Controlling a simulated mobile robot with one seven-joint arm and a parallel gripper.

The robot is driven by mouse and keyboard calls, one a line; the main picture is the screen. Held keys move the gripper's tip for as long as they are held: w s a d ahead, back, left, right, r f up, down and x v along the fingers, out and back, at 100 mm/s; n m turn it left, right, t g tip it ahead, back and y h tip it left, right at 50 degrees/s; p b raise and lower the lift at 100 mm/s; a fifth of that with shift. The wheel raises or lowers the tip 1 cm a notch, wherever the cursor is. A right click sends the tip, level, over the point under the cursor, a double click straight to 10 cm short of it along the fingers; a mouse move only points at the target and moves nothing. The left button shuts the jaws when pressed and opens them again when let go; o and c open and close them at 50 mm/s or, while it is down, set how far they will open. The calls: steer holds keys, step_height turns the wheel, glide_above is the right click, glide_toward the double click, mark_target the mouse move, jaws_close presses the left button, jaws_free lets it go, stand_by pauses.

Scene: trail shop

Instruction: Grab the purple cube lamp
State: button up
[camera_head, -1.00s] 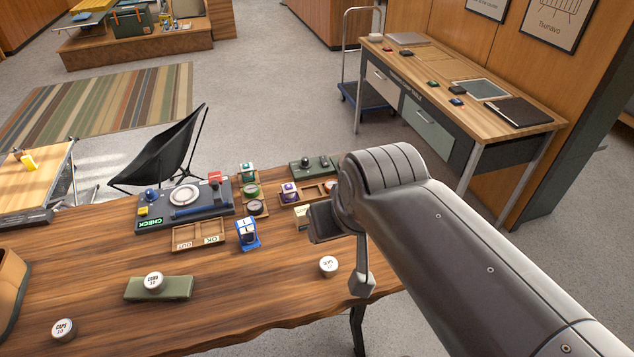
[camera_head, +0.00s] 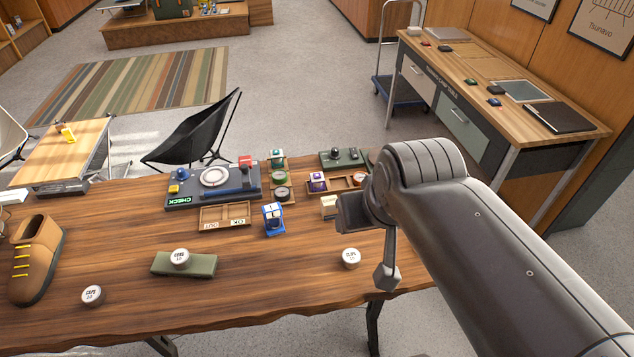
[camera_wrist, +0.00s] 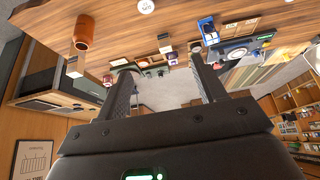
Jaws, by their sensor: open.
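The purple cube lamp (camera_head: 317,181) is a small purple block with a pale face. In the head view it stands at the left end of a small wooden tray (camera_head: 345,184), towards the far side of the wooden table (camera_head: 120,240). In the wrist view a small purple block that looks like it (camera_wrist: 172,59) shows between the fingers, farther off. My gripper (camera_wrist: 160,66) is open, with its two dark fingers wide apart and nothing between them.
A dark check board (camera_head: 212,184) lies left. The front table has white-topped tins, a green block and a boot (camera_head: 38,260).

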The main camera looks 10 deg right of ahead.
stand_by(0.3)
steer(key=w+f+t, duration=0.2)
steer(key=w+f, duration=0.2)
steer(key=w, duration=0.6)
steer(key=t, duration=0.3)
glide_toward(318, 180)
steer(key=s+r, duration=0.5)
steer(key=r, duration=0.2)
steer(key=w+f+t, duration=0.1)
steer(key=f, duration=0.1)
steer(key=w+f+t, duration=0.1)
steer(key=f, duration=0.2)
steer(key=w+f, duration=0.1)
steer(key=f, duration=0.1)
steer(key=shift+w+f+t, duration=0.3)
steer(key=shift+f+t, duration=0.1)
steer(key=x, duration=0.5)
steer(key=shift+w+f, duration=0.1)
steer(key=shift+w, duration=0.15)
steer(key=shift+f+x, duration=0.15)
steer(key=shift+x, duration=1.1)
steer(key=shift+f+x, duration=0.2)
steer(key=shift+x, duration=1.1)
steer(key=shift+s, duration=0.2)
steer(key=shift+c, duration=0.2)
steer(key=shift+s+f, duration=0.1)
steer(key=shift+f, duration=0.1)
steer(key=c, duration=1.1)
